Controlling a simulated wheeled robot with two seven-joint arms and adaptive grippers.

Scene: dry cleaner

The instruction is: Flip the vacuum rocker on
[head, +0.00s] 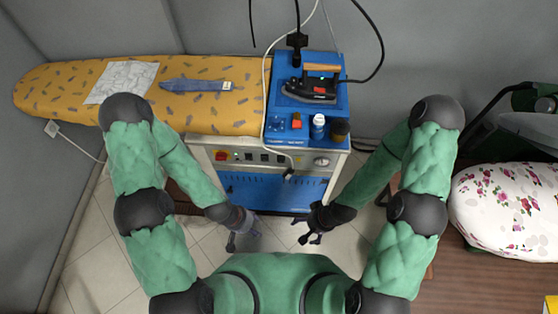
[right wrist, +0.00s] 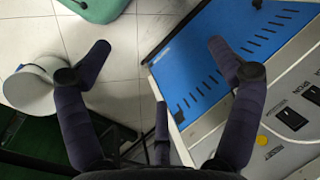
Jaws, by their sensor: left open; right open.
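The ironing station's front panel (head: 304,161) carries a red switch (head: 221,155), several dark rockers (head: 264,157) and a round gauge (head: 322,161). I cannot read which rocker is the vacuum one in the head view. In the right wrist view the panel shows at the right edge with a black rocker (right wrist: 291,118) and part of another; its lettering is partly cut off. My right gripper (head: 308,232) is open and empty, low in front of the station's right side; its spread fingers also show in the right wrist view (right wrist: 158,60). My left gripper (head: 240,238) is open and empty, apart from the panel.
A blue top (head: 338,98) holds an iron (head: 310,91), a bottle (head: 318,124) and a dark jar (head: 339,130). The yellow ironing board (head: 60,90) extends left. A floral cushion (head: 505,205) lies right. Tiled floor is below.

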